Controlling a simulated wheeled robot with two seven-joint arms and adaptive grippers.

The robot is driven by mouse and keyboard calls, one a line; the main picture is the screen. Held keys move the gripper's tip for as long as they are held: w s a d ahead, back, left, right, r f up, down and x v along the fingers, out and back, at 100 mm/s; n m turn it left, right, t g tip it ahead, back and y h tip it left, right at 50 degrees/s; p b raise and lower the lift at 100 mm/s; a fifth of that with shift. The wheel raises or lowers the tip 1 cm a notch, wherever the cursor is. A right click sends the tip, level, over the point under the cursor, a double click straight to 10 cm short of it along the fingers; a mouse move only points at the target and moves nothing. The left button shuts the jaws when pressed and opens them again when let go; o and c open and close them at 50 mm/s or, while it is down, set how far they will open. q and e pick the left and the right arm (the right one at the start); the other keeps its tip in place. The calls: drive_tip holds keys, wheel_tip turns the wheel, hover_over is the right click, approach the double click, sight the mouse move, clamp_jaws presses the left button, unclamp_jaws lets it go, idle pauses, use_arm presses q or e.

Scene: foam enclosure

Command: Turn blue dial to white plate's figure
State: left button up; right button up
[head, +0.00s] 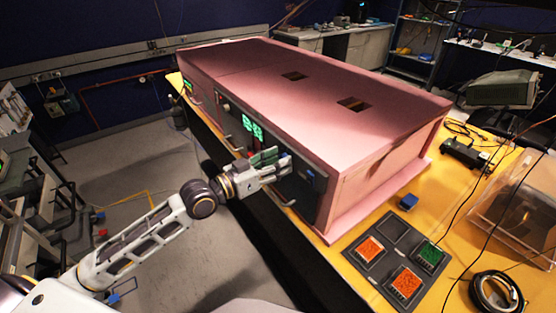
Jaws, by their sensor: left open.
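The pink foam enclosure (330,95) stands on the yellow table, with a dark control panel along its front. My left gripper (280,161) is open at the right part of this panel, its fingers pointing at the front face. A small bluish part shows at the fingertips; I cannot tell whether it is the blue dial or whether the fingers touch it. A green lit display (252,129) sits on the panel left of the gripper, its figures too small to read surely. I cannot make out a white plate. My right gripper is out of view.
A dark tray (373,278) with orange and green filled compartments lies on the table at the right, near a small blue block (409,201). A black cable coil (496,292) and a clear box (515,200) stand further right. Open floor lies left of the table.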

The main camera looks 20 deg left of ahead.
use_arm(q)
drive_tip(key=shift+w+d, duration=0.2)
idle(0.3)
clamp_jaws()
drive_tip(key=shift+m, duration=0.5)
drive_tip(key=m, duration=2.2)
idle(0.3)
